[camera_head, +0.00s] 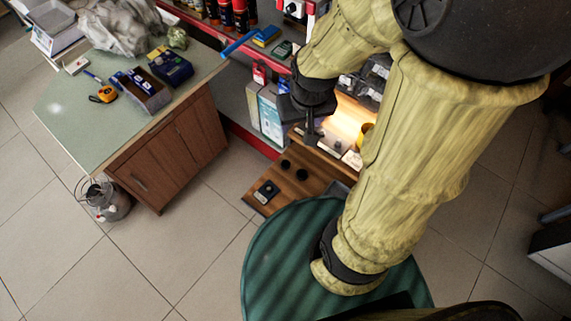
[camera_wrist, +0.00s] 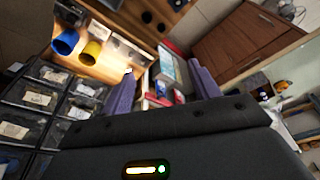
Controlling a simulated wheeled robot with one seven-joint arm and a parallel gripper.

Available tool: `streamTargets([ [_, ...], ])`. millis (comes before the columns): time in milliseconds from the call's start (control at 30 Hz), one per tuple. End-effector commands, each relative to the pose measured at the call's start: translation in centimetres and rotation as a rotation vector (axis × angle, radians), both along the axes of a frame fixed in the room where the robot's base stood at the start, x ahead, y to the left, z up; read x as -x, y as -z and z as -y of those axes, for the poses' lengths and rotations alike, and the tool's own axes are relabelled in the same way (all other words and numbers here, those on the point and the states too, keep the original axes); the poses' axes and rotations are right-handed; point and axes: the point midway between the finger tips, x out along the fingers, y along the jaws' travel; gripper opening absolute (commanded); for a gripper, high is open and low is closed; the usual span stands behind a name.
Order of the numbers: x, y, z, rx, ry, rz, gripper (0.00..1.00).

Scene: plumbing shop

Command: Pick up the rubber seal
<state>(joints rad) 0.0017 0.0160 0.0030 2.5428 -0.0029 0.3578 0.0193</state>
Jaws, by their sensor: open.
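I cannot pick out the rubber seal with certainty. Two small black round pieces (camera_head: 293,169) lie on a wooden board (camera_head: 318,181) in the head view, and a flat black square piece with a pale round centre (camera_head: 267,190) lies at its front left corner. Dark round pieces also show at the top of the wrist view (camera_wrist: 147,17). My gripper (camera_head: 312,134) hangs over the back part of the board, apart from these pieces. In the wrist view my gripper (camera_wrist: 163,86) has its two purple fingers spread, with nothing held between them.
A blue cup (camera_wrist: 65,42) and a yellow cup (camera_wrist: 90,53) stand beside black parts drawers (camera_wrist: 32,95). Boxed goods (camera_head: 270,118) stand left of my gripper. A green-topped cabinet (camera_head: 75,118) is at left. Tiled floor (camera_head: 185,235) between is clear.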

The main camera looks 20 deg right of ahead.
Motion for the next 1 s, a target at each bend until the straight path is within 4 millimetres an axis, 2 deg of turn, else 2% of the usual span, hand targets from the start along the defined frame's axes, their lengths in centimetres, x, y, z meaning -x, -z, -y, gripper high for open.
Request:
streamTargets([
  [33,-0.5,1.5,0.0,-0.002,0.013,-0.009,0.61],
  [167,-2.4,5.0,-0.2,-0.013,0.066,-0.039,0.61],
  [600,-10.9,20.8,-0.4,-0.047,0.359,-0.171,0.61],
  [700,-12.4,23.9,-0.5,-0.052,0.419,-0.196,0.61],
  [833,-13.5,26.1,-0.6,-0.054,0.468,-0.216,0.61],
  [1000,-13.8,26.4,-0.7,-0.054,0.482,-0.222,0.61],
])
